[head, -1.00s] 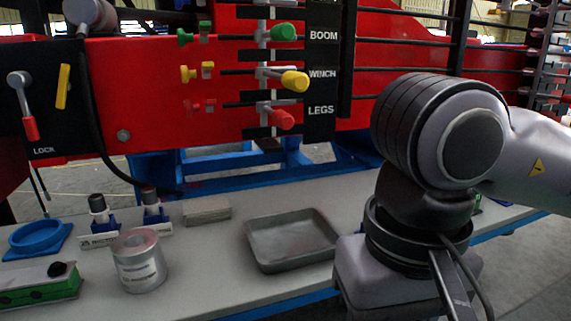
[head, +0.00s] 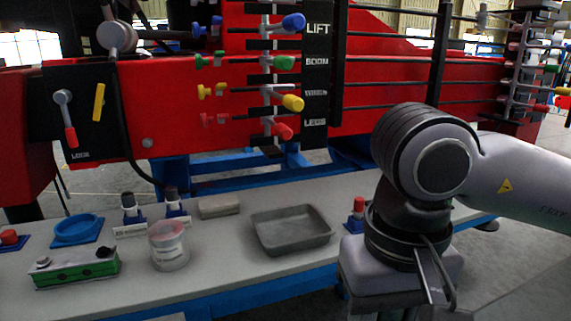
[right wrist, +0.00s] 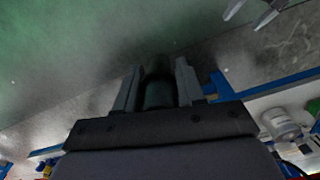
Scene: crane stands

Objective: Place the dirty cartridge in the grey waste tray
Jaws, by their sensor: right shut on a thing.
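The grey waste tray (head: 262,244) sits on the bench in the head view, and it looks empty. My right arm comes in from the right and stands to the right of the tray; its gripper is out of sight in the head view. In the right wrist view my right gripper (right wrist: 158,82) is shut on a dark cylinder, which appears to be the dirty cartridge (right wrist: 158,93). Its lower part is hidden by the gripper body. What looks like my left gripper (right wrist: 245,20) shows at the top right of the right wrist view, its fingers apart and empty.
On the bench stand a round container (head: 168,248), a green box (head: 75,270), a blue ring holder (head: 77,229), two dark-topped cartridges (head: 131,206) in blue holders, a pale block (head: 219,206) and a red-topped item (head: 358,212). A red machine with levers stands behind.

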